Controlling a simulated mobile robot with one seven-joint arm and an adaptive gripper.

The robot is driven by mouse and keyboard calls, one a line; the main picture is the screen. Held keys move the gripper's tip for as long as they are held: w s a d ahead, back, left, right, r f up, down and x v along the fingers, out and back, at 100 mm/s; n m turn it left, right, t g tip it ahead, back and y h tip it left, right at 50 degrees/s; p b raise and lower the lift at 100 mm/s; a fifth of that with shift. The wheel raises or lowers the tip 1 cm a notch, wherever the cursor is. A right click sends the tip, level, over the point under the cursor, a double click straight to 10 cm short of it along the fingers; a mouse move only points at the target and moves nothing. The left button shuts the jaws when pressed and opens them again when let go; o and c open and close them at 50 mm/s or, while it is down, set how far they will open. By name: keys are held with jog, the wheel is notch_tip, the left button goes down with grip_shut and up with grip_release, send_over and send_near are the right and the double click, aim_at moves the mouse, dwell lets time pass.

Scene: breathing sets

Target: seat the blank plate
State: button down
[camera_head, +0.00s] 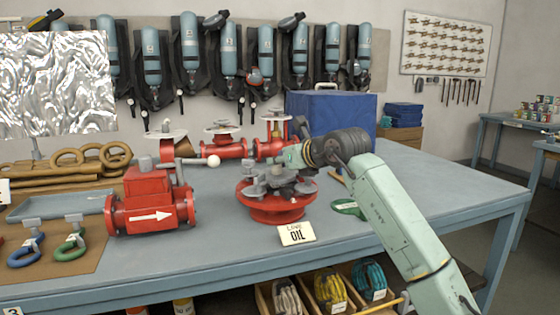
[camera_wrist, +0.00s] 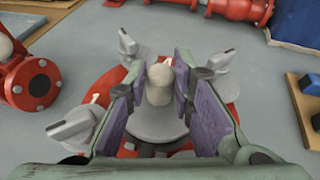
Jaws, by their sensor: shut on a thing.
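The blank plate (camera_wrist: 157,122) is a grey disc with a pale round-topped knob in the wrist view. My gripper (camera_wrist: 160,80) is shut on it at the knob, with a purple-padded finger on each side. The plate lies over the middle of a red round flange (camera_head: 275,208); I cannot tell whether it is fully down on it. Grey swing clamps stand around the flange, one at the left (camera_wrist: 74,126), one behind (camera_wrist: 128,44) and one at the right (camera_wrist: 222,60). In the head view my gripper (camera_head: 284,161) hides part of the plate.
A red valve body with a white arrow (camera_head: 152,216) is at the left. More red valves (camera_head: 222,150) and a blue box (camera_head: 340,112) stand behind. A green-handled tool (camera_head: 349,208) lies at the right; the bench's right end is clear.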

jog(key=shift+f+b, duration=0.65)
jog(key=shift+f, duration=0.1)
jog(key=shift+r, duration=0.2)
jog(key=shift+r, duration=0.25)
dwell(1.9)
jog(key=shift+f+b, duration=0.45)
jog(key=shift+b, duration=0.15)
jog(key=shift+r, duration=0.25)
jog(key=shift+r, duration=0.2)
dwell(1.9)
